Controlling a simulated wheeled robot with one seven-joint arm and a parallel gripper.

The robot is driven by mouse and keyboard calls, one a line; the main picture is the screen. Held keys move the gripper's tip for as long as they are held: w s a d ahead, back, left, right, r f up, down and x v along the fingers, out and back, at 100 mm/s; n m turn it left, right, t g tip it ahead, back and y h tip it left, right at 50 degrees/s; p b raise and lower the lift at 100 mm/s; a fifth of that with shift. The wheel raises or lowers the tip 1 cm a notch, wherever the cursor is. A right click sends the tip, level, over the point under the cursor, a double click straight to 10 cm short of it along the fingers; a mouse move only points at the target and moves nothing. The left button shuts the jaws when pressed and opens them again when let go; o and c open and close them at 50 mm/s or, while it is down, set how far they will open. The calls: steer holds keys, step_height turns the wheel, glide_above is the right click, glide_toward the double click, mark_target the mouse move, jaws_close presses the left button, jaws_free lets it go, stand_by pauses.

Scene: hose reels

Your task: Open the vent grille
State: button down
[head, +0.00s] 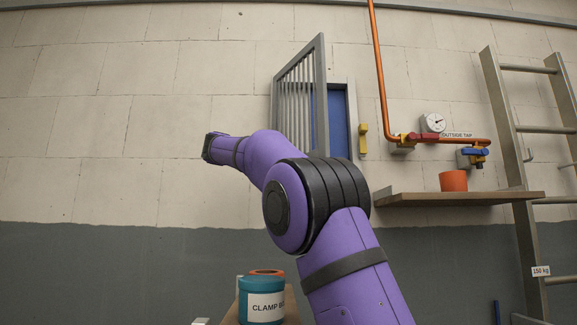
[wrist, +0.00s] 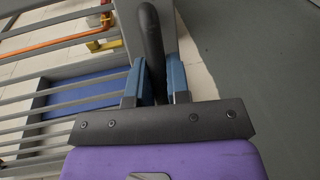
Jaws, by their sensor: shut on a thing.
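The vent grille (head: 319,90) is a grey barred panel on the wall. In the head view it stands swung out from its opening, with the blue interior (head: 339,122) showing to its right. In the wrist view the grille's bars (wrist: 62,43) fill the left side, and a dark curved handle (wrist: 150,35) stands on its grey frame (wrist: 128,32). My gripper (wrist: 157,82) has its blue-padded fingers on both sides of the handle, shut on it. My arm hides the lower part of the grille and my gripper in the head view.
A yellow latch-like piece (head: 362,140) is right of the opening. An orange pipe (head: 376,60) with a gauge and valves runs farther right, above a shelf (head: 455,198) with an orange pot (head: 453,181). A ladder (head: 507,130) stands at right. The wall at left is clear.

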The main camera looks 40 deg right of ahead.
stand_by(0.3)
steer(key=c, duration=1.1)
jaws_free()
steer(key=shift+a, duration=0.1)
